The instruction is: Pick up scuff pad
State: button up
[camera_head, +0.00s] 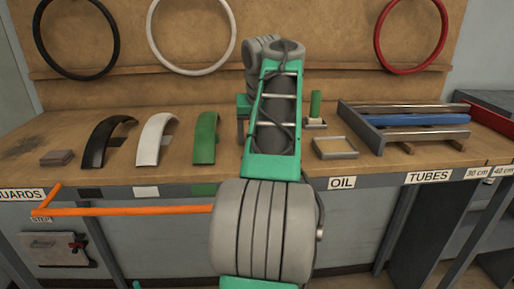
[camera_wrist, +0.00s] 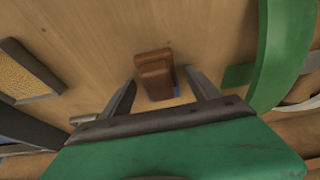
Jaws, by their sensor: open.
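A small reddish-brown block, which I take for the scuff pad (camera_wrist: 154,77), sits on the wooden bench top in the wrist view. A bit of blue shows at its lower right edge. My gripper (camera_wrist: 161,80) is open, with one finger on each side of the block in the picture and visible gaps on both sides. I cannot tell how far above the bench the fingertips are. In the head view my arm hides both the block and my fingers.
A green guard (camera_head: 206,138) stands close on one side; a shallow tray (camera_head: 335,147) and a green cylinder on a stand (camera_head: 316,105) are on the other. White (camera_head: 157,138) and black (camera_head: 103,142) guards and a flat grey-brown stack (camera_head: 57,158) lie further left. A tube rack (camera_head: 405,120) stands right.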

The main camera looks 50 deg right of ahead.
jog(key=shift+r, duration=0.1)
jog(key=shift+c, duration=0.3)
jog(key=shift+s, duration=0.1)
jog(key=c, duration=1.4)
jog(key=shift+r, duration=0.1)
notch_tip(320, 180, up, 10)
jog(key=p, duration=0.9)
